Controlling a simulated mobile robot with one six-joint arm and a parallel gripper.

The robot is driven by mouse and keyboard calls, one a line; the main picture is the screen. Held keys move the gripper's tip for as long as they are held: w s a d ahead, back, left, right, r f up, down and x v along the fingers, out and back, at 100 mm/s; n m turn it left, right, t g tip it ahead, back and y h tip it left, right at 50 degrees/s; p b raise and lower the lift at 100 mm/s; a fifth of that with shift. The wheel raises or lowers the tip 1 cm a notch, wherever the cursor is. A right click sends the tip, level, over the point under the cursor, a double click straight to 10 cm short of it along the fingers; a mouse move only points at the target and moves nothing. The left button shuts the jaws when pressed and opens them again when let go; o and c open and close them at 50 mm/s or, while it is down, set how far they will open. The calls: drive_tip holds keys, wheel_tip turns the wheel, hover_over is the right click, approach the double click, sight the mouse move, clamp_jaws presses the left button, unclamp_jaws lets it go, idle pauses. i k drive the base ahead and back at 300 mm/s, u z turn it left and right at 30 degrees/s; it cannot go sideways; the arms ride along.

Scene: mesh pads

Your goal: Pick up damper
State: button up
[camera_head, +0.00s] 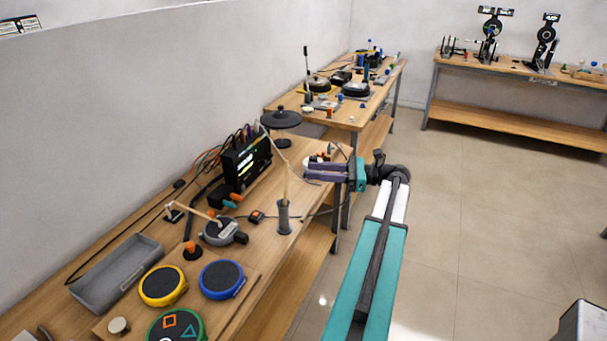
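I cannot tell for sure which thing is the damper. A grey upright cylinder with a pale rod (284,217) stands near the right edge of the near bench. A round grey device with a wooden stick (219,233) lies to its left. My gripper (308,172) has purple fingers pointing left, above the far right part of this bench, beyond and above the cylinder. The fingers look close together, but the gap between them is too small to read. No held thing shows clearly.
The near bench (262,262) carries yellow (162,285), blue (222,279) and green (176,327) round pads, a grey tray (117,272), a black device with cables (246,160) and a dark round-topped stand (281,121). More benches stand behind.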

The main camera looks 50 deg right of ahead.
sight(192, 252)
drive_tip(key=k, duration=1)
